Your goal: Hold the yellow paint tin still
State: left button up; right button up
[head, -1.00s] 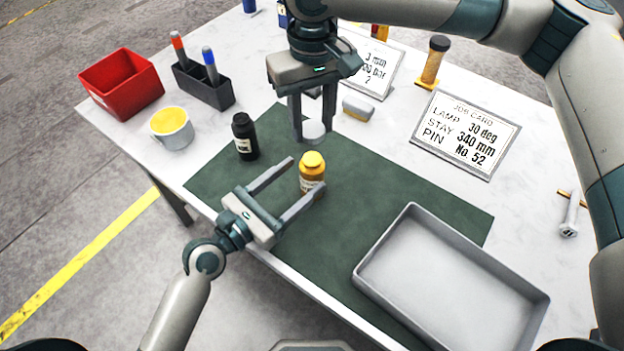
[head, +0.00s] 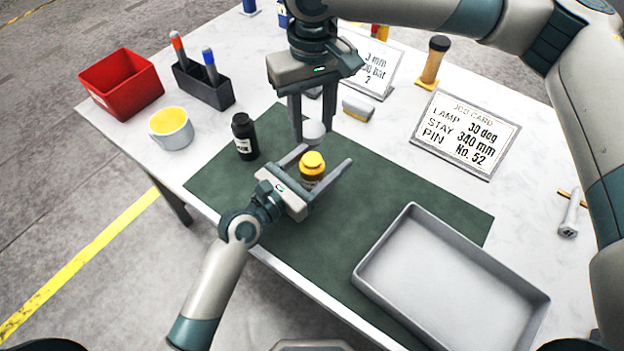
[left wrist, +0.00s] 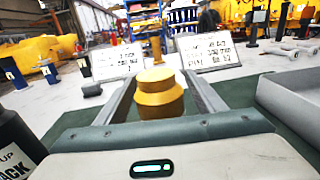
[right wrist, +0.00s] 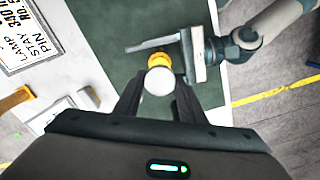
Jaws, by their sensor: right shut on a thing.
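The yellow paint tin (head: 312,171) stands upright on the green mat, its yellow cap on top. My left gripper (head: 326,155) is open, with one finger on each side of the tin. In the left wrist view the tin (left wrist: 158,97) sits between the two fingers, with gaps showing beside it. That white thing (right wrist: 158,82) also shows between the fingers in the right wrist view, partly overlapping the tin.
A black bottle (head: 244,137) stands left of the tin on the green mat (head: 375,190). A grey tray (head: 450,285) lies at the right front. A yellow-filled cup (head: 171,128), red bin (head: 121,83), pen holder (head: 204,87) and job card (head: 465,133) stand around the mat.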

pick_arm(q)
jog(key=c, duration=1.5)
jog(key=shift+c, duration=0.2)
pick_arm(e)
send_over(313, 160)
jog(key=shift+f, duration=2.55)
jog(key=shift+f, duration=0.85)
pick_arm(q)
grip_shut()
pick_arm(e)
jog(key=shift+f, duration=0.55)
